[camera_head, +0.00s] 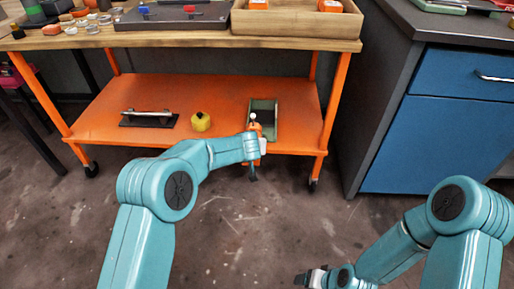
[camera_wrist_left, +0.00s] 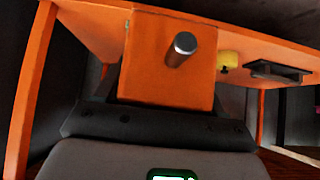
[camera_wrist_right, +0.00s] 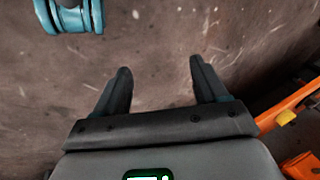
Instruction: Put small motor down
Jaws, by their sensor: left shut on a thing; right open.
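The small motor (camera_wrist_left: 150,62) is an orange block with a short silver shaft. My left gripper (camera_wrist_left: 160,95) is shut on it, with dark fingers on both sides. In the head view the motor (camera_head: 257,129) shows at the front edge of the orange lower shelf (camera_head: 230,90), its light shaft end up. It overlaps a grey-green tray (camera_head: 271,104) there; I cannot tell whether it touches the tray or shelf. My left gripper (camera_head: 254,153) partly hides it. My right gripper (camera_wrist_right: 160,75) is open and empty over the floor; it also shows low in the head view (camera_head: 306,278).
A yellow part (camera_head: 201,122) with a black knob and a black plate with a silver handle (camera_head: 147,118) stand on the lower shelf. The wooden top (camera_head: 190,40) and orange legs frame the shelf. A blue drawer cabinet (camera_head: 435,135) stands right. The shelf's middle back is clear.

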